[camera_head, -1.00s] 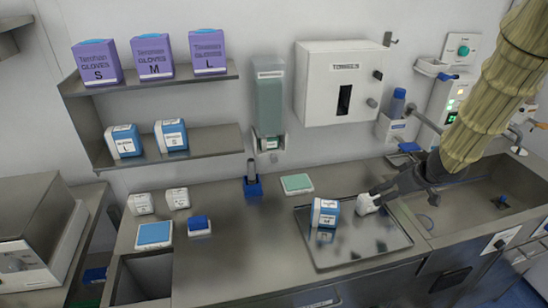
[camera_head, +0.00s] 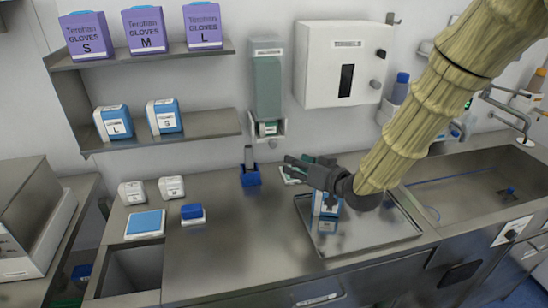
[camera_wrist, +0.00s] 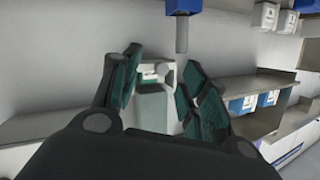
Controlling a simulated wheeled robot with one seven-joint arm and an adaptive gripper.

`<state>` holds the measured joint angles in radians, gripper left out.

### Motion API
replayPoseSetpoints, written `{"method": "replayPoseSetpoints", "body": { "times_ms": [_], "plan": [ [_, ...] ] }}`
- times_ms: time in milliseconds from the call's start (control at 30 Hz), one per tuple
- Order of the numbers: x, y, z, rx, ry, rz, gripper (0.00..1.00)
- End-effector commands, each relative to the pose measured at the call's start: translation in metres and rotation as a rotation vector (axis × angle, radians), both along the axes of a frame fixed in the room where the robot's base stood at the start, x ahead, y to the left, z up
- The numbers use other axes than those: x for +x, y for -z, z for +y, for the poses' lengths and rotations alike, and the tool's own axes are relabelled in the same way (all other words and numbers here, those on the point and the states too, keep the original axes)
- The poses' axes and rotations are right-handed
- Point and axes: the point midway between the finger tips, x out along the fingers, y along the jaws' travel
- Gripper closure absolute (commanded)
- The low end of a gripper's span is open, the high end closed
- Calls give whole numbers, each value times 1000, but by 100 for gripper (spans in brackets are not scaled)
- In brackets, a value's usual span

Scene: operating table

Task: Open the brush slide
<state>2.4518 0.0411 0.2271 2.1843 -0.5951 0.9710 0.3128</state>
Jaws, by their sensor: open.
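My gripper (camera_head: 300,166) is above the steel tray, its dark fingers pointing left toward the wall. It is open, with nothing seen between the fingers. A tall grey-green dispenser (camera_head: 267,88) hangs on the wall, with a lighter opening (camera_head: 269,129) at its foot. I take this for the unit with the brush slide; whether the slide is open cannot be told. In the wrist view, which looks upside down, the dispenser (camera_wrist: 155,105) shows beyond and between the spread green-padded fingers (camera_wrist: 160,66), apparently apart from them.
The tray (camera_head: 398,240) holds a blue-and-white box (camera_head: 326,211), partly hidden by my gripper. A blue holder with a grey cylinder (camera_head: 250,174) stands below the dispenser. The white towel box (camera_head: 325,80) is to its right, shelves (camera_head: 200,125) to its left. The front middle counter is clear.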

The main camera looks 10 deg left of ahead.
Motion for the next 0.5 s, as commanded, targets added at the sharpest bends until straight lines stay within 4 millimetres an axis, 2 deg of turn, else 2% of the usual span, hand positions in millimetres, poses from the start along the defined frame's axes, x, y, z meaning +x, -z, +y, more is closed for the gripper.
{"method": "replayPoseSetpoints", "body": {
  "times_ms": [33,200,500],
  "plan": [
    [-2,7,12,30,25,-28,56],
    [-7,1,35,98,151,-139,56],
    [-20,-2,43,106,338,-242,56]
  ]
}}
